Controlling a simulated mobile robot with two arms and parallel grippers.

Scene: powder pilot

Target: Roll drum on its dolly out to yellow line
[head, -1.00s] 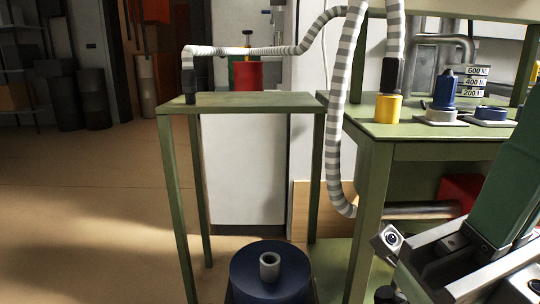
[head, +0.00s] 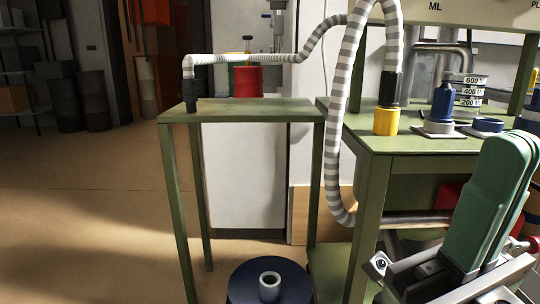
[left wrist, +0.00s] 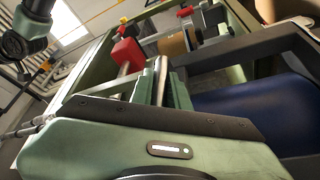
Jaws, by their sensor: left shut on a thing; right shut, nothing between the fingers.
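The drum (head: 242,287) is dark blue with a pale ring-shaped neck on top. A blue rounded side, apparently the drum, shows in the left wrist view (left wrist: 250,112). The dolly and the yellow line cannot be made out. My left gripper (left wrist: 165,82) shows only in its wrist view, shut on what looks like a pale metal bar, partly hidden. My right gripper (head: 388,288) is low at the right, shut and empty, its tips partly cut off.
The green stand (head: 240,111) carries a striped hose (head: 265,58) end. The green bench (head: 410,141) at right holds a yellow collar (head: 386,121) and blue fittings. A red drum (head: 247,82) stands behind. Open brown floor (head: 90,200) lies at left.

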